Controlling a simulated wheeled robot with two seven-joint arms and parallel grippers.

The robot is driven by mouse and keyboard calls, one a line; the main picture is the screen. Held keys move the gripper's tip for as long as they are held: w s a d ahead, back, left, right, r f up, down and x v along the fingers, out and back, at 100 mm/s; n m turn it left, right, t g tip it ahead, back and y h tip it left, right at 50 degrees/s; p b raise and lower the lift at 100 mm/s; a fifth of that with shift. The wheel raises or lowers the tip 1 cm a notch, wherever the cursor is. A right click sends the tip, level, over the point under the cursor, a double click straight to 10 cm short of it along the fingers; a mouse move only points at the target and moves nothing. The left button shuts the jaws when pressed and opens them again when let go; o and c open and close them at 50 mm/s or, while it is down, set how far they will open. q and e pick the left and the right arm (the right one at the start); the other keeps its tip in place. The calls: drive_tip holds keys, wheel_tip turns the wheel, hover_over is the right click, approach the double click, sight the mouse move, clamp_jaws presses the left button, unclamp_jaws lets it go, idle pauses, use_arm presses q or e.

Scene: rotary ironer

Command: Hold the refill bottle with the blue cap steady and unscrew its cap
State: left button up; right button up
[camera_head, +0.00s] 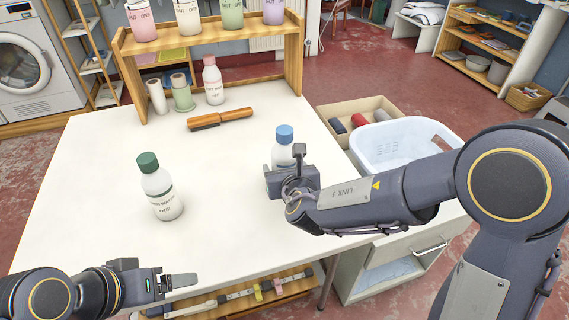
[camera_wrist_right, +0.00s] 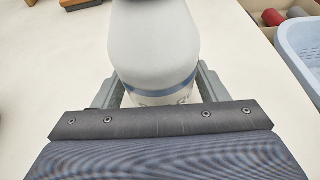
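The refill bottle with the blue cap (camera_head: 284,134) stands upright on the white table, its lower part hidden behind my right gripper (camera_head: 292,180). In the right wrist view the white bottle (camera_wrist_right: 155,45) with a blue band rises between the fingers of my right gripper (camera_wrist_right: 160,90). One finger lies on each side of it, close to its body; whether they touch it is not clear. The cap is out of that view. My left gripper (camera_head: 178,283) is at the table's front left edge, away from the bottle, seen side-on with its finger gap hidden.
A green-capped bottle (camera_head: 158,188) stands left on the table. A wooden brush (camera_head: 220,118) and a pink-capped bottle (camera_head: 213,82) are near the wooden shelf (camera_head: 293,60). A pale blue basket (camera_head: 400,144) and an open box (camera_head: 345,113) sit at the right. The table's middle is clear.

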drive_tip(key=c, duration=0.7)
drive_tip(key=shift+r, duration=0.6)
wheel_tip(320, 180, up, 3)
drive_tip(key=shift+f+p, duration=0.15)
drive_tip(key=shift+p, duration=0.65)
drive_tip(key=s+r+p, duration=0.1)
drive_tip(key=s+r, duration=0.1)
drive_tip(key=r, duration=0.1)
drive_tip(key=s+r+p, duration=0.1)
drive_tip(key=s+r, duration=0.1)
drive_tip(key=s, duration=0.1)
drive_tip(key=shift+r, duration=0.4)
drive_tip(key=p, duration=0.2)
approach(280, 146)
drive_tip(key=s+a, duration=0.1)
drive_tip(key=s, duration=0.3)
drive_tip(key=shift+a+r, duration=0.15)
drive_tip(key=shift+r, duration=0.35)
